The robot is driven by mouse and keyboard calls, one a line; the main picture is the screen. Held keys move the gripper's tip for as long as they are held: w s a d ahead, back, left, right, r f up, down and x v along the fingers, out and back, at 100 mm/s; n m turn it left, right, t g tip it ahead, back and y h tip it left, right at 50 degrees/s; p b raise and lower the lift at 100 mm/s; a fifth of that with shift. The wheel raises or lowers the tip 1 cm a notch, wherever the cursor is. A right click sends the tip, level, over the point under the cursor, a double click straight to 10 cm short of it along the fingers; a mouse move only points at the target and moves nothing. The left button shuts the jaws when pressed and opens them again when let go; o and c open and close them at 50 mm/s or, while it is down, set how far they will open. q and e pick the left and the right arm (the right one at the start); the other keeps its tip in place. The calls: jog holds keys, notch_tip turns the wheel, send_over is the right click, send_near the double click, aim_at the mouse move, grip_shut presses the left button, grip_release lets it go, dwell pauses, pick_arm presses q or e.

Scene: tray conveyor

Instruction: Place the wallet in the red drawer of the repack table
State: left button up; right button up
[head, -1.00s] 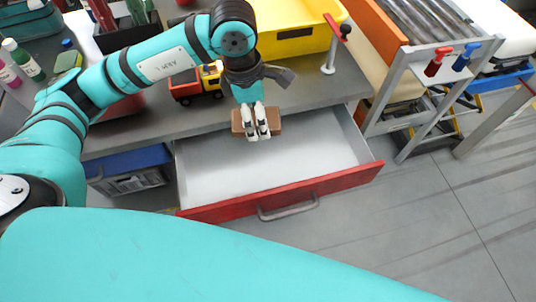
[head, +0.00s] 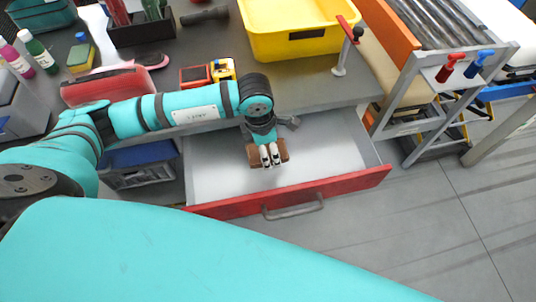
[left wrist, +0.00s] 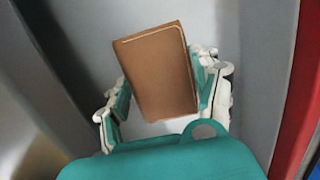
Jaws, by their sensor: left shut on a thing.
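The brown wallet (head: 254,158) is held between the fingers of my left gripper (head: 270,163), which is shut on it. The gripper and wallet are over the open red-fronted drawer (head: 330,187), towards its back. In the left wrist view the wallet (left wrist: 158,72) stands between the two fingers, slightly tilted, with the drawer's pale floor (left wrist: 90,30) behind it. I cannot tell whether the wallet touches the drawer floor. The red drawer front also shows at the right edge of the left wrist view (left wrist: 304,85). My right gripper is not in view.
The grey table top (head: 210,50) is above the drawer. On it are a yellow bin (head: 290,48), a toy truck (head: 207,73) and a red case (head: 110,86). A blue-lidded box (head: 135,158) is left of the drawer. A roller conveyor (head: 435,30) stands at the right.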

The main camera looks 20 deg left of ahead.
pick_arm(q)
notch_tip(320, 180, down, 4)
jog(key=shift+r, duration=0.1)
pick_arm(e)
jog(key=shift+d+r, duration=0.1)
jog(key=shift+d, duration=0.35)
pick_arm(q)
jog(key=shift+f, duration=0.25)
jog(key=o, duration=1.2)
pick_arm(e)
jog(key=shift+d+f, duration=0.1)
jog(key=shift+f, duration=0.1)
pick_arm(q)
jog(key=shift+r, duration=0.25)
jog(key=r, duration=0.4)
jog(key=a+r, duration=0.1)
jog(key=r, duration=0.3)
jog(key=s+r, duration=0.1)
jog(key=r, duration=0.2)
jog(key=shift+a+r, duration=0.15)
jog(key=shift+r, duration=0.25)
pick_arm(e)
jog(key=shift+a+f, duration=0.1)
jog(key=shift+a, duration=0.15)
